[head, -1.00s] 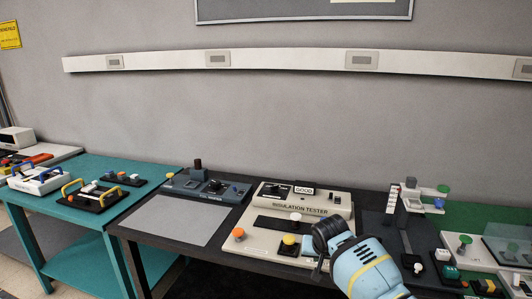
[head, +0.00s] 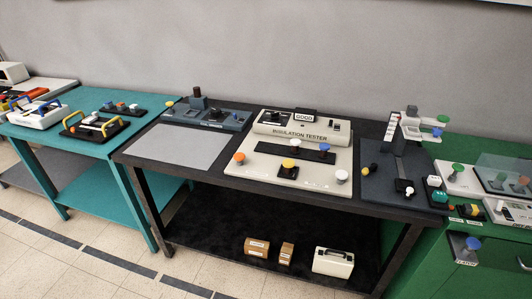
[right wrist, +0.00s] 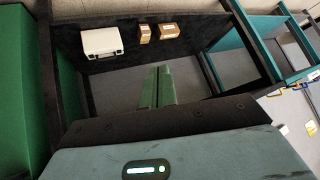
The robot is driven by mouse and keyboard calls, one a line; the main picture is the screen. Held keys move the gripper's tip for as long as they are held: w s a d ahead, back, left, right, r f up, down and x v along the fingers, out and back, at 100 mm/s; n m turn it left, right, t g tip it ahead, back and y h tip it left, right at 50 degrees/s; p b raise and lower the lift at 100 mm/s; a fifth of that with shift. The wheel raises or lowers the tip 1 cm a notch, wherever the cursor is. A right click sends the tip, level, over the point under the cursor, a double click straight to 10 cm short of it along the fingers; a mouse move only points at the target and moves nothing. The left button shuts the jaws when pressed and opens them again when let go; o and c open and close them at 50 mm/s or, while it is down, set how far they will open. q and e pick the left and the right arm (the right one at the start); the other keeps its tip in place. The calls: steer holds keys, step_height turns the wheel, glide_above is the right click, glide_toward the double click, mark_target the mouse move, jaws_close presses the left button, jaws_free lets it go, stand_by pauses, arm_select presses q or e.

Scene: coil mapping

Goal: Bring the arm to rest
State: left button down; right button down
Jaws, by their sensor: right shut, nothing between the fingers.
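My right gripper (right wrist: 158,87) shows in the right wrist view. Its two green fingers are closed together with nothing between them. It hangs clear in front of the dark bench, with no object touching the fingers. Neither arm shows in the head view, and my left gripper is in neither view. The insulation tester (head: 295,133) stands on the dark bench in the head view, with its small display reading GOOD (head: 304,116). Orange, yellow, blue and white knobs stand on its cream base.
The dark bench's lower shelf (head: 215,232) holds a white case (head: 333,262) and small brown boxes (head: 257,247). A teal table (head: 88,148) stands left and a green bench (head: 405,262) right. A grey mat (head: 178,147) lies bare. Tiled floor in front is open.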

steer(key=s+d+r, duration=0.1)
steer(key=s+d, duration=0.2)
steer(key=s, duration=0.4)
steer(key=s+d+r+n+t+h, duration=0.1)
steer(key=s+d+r, duration=0.1)
steer(key=s, duration=0.6)
steer(key=shift+s+d, duration=0.15)
steer(key=shift+d, duration=0.25)
steer(key=shift+r, duration=0.1)
